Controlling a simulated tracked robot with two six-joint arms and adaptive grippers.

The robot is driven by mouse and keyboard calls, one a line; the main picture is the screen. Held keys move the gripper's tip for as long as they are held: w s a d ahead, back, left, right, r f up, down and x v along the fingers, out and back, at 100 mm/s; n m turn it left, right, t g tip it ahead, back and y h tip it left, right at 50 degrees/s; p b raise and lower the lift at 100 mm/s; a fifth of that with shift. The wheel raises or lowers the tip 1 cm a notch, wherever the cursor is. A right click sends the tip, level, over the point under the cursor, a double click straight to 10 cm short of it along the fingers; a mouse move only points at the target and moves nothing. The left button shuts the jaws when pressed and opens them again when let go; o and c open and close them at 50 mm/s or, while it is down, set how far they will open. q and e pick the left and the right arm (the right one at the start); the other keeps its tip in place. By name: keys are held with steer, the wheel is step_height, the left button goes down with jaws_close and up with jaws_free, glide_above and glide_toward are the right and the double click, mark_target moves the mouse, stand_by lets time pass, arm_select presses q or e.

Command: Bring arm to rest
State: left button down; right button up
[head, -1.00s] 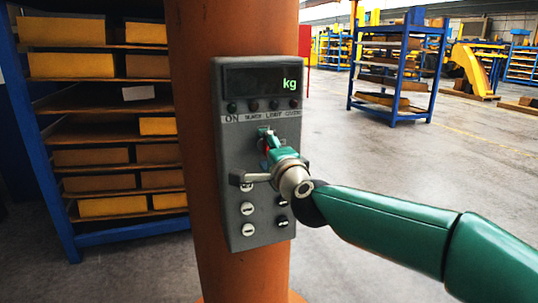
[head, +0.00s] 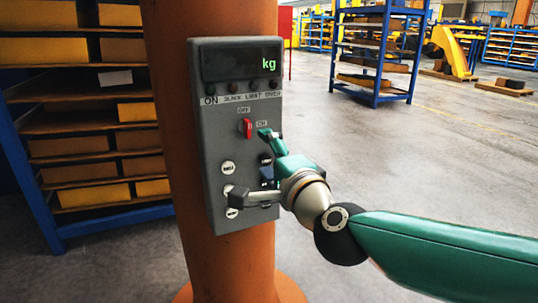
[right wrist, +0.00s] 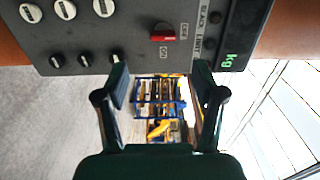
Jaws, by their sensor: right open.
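My right gripper (head: 252,166) is open and empty in front of the grey control box (head: 222,160), low and right of the red switch (head: 247,128). In the right wrist view its two fingers (right wrist: 160,90) stand wide apart with nothing between them. The red switch also shows in that view (right wrist: 162,38), apart from the fingers. In the head view its handle stands upright, with small labels above and to its right. The box's dark display (head: 240,64) shows a green "kg". The gripper hides some lower buttons. My left gripper is not in view.
The box is fixed to an orange column (head: 168,110). Another blue rack (head: 378,95) and a yellow pallet truck (head: 455,52) stand farther back. The floor (head: 420,150) at right is clear.

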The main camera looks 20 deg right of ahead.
stand_by(0.3)
steer(key=w+d+f+g+h+p, duration=0.1)
steer(key=w+f+g, duration=0.15)
steer(key=f, duration=0.55)
steer(key=w+d+f+g+p, duration=0.1)
steer(key=w+f, duration=0.2)
steer(key=f, duration=0.4)
steer(key=s+f+n+g+p, duration=0.1)
steer(key=s+f+g, duration=0.1)
steer(key=f, duration=0.8)
steer(key=s+f+n+g, duration=0.1)
steer(key=f+n+g, duration=0.15)
steer(key=f, duration=0.65)
steer(key=s+a+f+n+g+y+p, duration=0.1)
steer(key=s+f+n+g, duration=0.15)
steer(key=s+f, duration=0.45)
steer(key=s+a+f+n+g+y, duration=0.1)
steer(key=s+a+f+g, duration=0.2)
steer(key=f, duration=0.6)
steer(key=s+a+f+n+g+y, duration=0.1)
steer(key=s+a+f+n+g, duration=0.1)
steer(key=s, duration=0.6)
steer(key=s+a+f+n+g+y, duration=0.1)
steer(key=s+a+f+n+g, duration=0.1)
steer(key=s+f+n, duration=0.2)
steer(key=s+n, duration=0.2)
steer(key=s, duration=0.2)
steer(key=shift+s+a+p, duration=0.3)
steer(key=shift+a+p, duration=0.05)
steer(key=shift+a, duration=0.05)
